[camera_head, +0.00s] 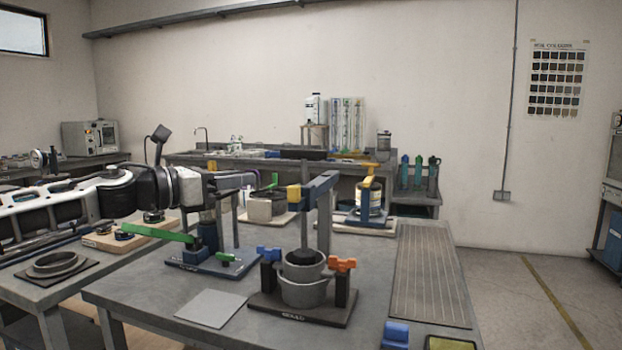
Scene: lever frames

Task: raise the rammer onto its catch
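The rammer (304,222) is an upright dark rod with a dark foot, standing inside a grey round mould (303,292) on a dark base plate. A grey-blue post with a top arm (322,187) stands beside it, and the rod passes by that arm's near end. A yellow piece (294,194) sits at that end; I cannot tell whether it is the catch. My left gripper (250,180) comes in from the left, at about the height of the yellow piece and apart from it in the picture. Its finger gap is not clear. My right gripper is not in view.
Blue (269,254) and orange (342,265) clamps flank the mould. A green lever (160,232) on a blue base is left. A yellow-handled blue stand (369,185) is behind. A grey plate (211,308) lies front left, a ribbed mat (430,275) right.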

